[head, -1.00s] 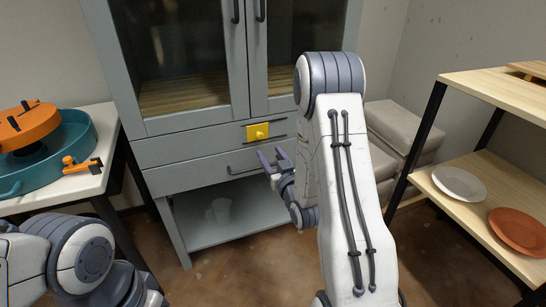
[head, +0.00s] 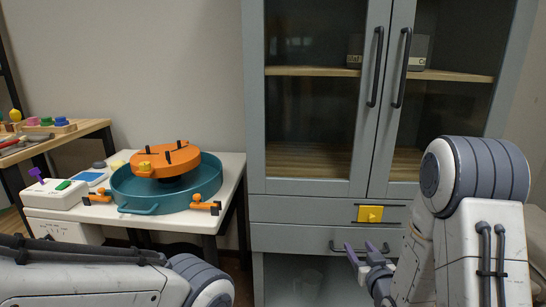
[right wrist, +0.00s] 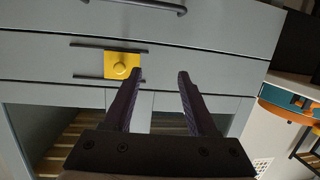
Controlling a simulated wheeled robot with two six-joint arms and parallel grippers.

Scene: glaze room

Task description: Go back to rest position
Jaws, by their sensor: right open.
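My right gripper (head: 366,250) is open and empty in front of the grey cabinet's drawers. Its two dark fingers (right wrist: 155,95) also show spread apart in the right wrist view, with nothing between them. The left arm crosses the lower left of the head view; its gripper is outside the frame. The grey cabinet (head: 300,209) has two glass doors above two drawers, all shut. A yellow plate with a knob (head: 370,214) sits at the upper drawer's handle, and it also shows in the right wrist view (right wrist: 121,66).
A white table (head: 232,170) at left holds a teal basin (head: 136,201) with an orange disc (head: 168,160), and a white device (head: 55,194). A wooden bench (head: 90,128) stands farther left. The cabinet's open lower shelf lies behind my right gripper.

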